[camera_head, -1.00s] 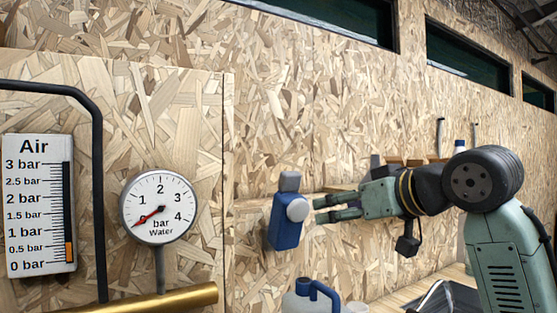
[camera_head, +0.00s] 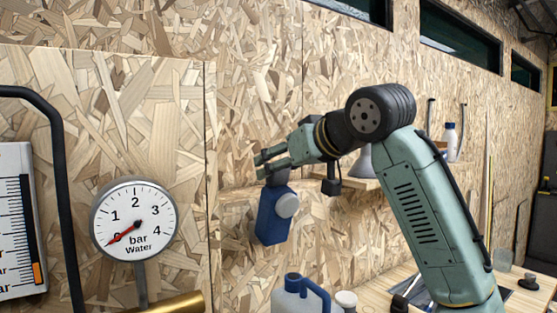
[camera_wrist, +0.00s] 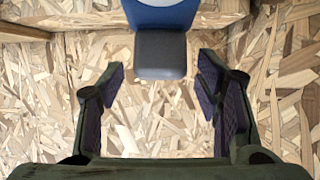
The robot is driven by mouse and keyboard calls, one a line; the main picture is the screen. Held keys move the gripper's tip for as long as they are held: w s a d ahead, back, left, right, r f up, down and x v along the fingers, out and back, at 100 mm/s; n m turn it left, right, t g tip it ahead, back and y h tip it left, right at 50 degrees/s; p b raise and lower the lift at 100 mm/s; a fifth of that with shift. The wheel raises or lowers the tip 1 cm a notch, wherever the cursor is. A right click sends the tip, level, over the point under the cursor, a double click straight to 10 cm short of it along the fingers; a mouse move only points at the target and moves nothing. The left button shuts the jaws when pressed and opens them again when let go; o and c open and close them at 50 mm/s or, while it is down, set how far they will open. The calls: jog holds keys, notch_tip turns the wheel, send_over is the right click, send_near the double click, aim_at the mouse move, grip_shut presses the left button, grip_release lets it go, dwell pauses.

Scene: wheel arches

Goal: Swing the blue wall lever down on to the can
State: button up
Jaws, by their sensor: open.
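The blue wall lever (camera_head: 268,222) is mounted on the chipboard wall, with a grey block (camera_head: 277,179) at its upper end and a white round knob (camera_head: 286,204) on it. My gripper (camera_head: 261,166) is open and empty, level with or just above the grey block. A pale can with a blue handle (camera_head: 300,297) stands below the lever, partly cut off.
A round water gauge (camera_head: 134,222) and a black pipe (camera_head: 63,180) are on the left. A brass pipe (camera_head: 172,304) runs below the gauge. A bench (camera_head: 372,296) is at the lower right. The wall above my gripper is clear.

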jog(key=shift+w+a+f, duration=0.3)
jog(key=shift+w, duration=0.25)
jog(key=shift+c, duration=0.5)
grip_shut()
